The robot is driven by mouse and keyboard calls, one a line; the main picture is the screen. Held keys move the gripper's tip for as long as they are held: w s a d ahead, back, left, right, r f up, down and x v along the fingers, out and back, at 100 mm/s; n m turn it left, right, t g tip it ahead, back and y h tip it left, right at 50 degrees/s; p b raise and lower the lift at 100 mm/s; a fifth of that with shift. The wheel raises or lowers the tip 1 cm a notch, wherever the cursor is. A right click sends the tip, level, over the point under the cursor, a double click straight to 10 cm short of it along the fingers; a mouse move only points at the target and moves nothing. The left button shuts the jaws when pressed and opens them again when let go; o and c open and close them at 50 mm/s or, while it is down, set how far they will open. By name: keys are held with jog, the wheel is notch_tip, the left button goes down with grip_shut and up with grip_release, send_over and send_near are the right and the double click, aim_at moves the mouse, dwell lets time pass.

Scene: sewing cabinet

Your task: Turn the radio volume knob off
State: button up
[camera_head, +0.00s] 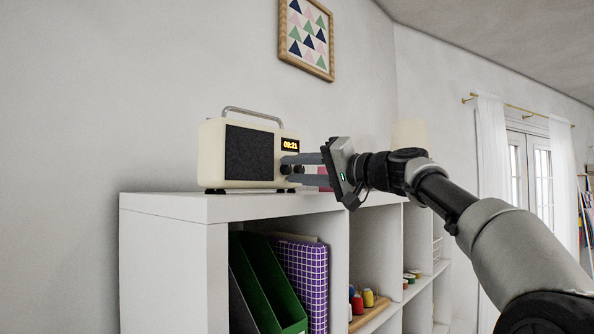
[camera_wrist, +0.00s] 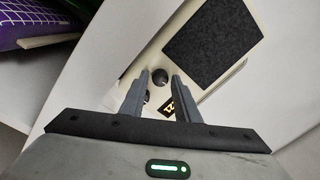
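The cream radio (camera_head: 213,150) stands on the white shelf unit, with a dark speaker grille, a lit 08:21 display (camera_head: 290,145) and two dark knobs below it. My gripper (camera_head: 286,170) reaches in from the right, its two fingers apart at the radio's front. In the wrist view, one round black knob (camera_wrist: 160,76) lies between the fingertips (camera_wrist: 160,74), with a narrow gap showing at its sides. A second knob (camera_wrist: 146,97) is partly hidden by the left finger. Which knob is the volume knob cannot be told.
The white shelf unit (camera_head: 165,206) holds green folders (camera_head: 270,285), a purple checked binder (camera_head: 301,280) and thread spools (camera_head: 368,298) below its top. A pink object (camera_head: 323,172) is partly hidden behind my gripper. A framed picture (camera_head: 306,38) hangs above.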

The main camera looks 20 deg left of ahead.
jog(key=shift+d, duration=0.1)
jog(key=shift+d+f+b, duration=0.15)
jog(key=shift+d+b, duration=0.15)
jog(key=b+v, duration=0.4)
jog(key=v, duration=1.2)
jog(key=shift+s+d+b, duration=0.25)
jog(key=shift+s+b, duration=0.05)
jog(key=shift+b, duration=0.05)
